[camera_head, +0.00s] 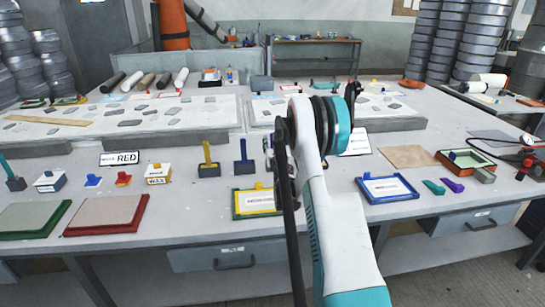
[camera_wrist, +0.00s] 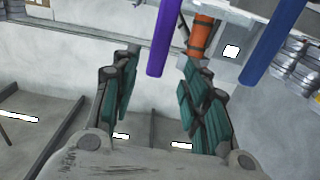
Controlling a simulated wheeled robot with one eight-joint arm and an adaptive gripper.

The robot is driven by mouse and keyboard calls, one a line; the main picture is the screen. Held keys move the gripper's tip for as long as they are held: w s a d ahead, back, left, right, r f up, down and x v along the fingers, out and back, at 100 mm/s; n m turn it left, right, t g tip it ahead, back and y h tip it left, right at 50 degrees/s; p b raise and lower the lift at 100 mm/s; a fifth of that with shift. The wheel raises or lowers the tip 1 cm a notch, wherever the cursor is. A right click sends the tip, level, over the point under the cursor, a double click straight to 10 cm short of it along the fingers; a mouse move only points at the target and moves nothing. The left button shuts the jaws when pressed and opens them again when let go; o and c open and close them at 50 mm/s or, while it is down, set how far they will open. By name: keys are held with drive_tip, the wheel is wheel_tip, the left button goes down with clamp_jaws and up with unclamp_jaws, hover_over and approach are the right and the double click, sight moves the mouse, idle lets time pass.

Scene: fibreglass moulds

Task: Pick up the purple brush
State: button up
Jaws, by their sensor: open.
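In the wrist view a purple handle (camera_wrist: 165,36), which I take for the purple brush, comes in from the top edge and ends between my gripper's fingertips (camera_wrist: 160,60). The fingers are apart on either side of it in the picture, with a gap on both sides. I cannot tell how deep it sits between them. The lower part of the brush is out of frame. In the head view I cannot make out this brush; my arm covers the table right of the blue brush. My gripper is open and empty.
A blue handle (camera_wrist: 264,42) stands close beside the purple one; the blue brush (camera_head: 243,160) and yellow brush (camera_head: 208,162) stand on the table. A blue-framed tray (camera_head: 372,197) and a small purple piece (camera_head: 453,185) lie to the right.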

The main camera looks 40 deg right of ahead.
sight(273, 138)
drive_tip(key=x, duration=0.1)
drive_tip(key=b+x, duration=0.1)
drive_tip(key=x, duration=0.2)
drive_tip(key=shift+d+f+b, duration=0.25)
drive_tip(key=shift+f+b, duration=0.05)
drive_tip(key=shift+b, duration=0.05)
drive_tip(key=shift+w+d+r, duration=0.15)
drive_tip(key=shift+w+d, duration=0.1)
drive_tip(key=shift+w, duration=0.2)
clamp_jaws()
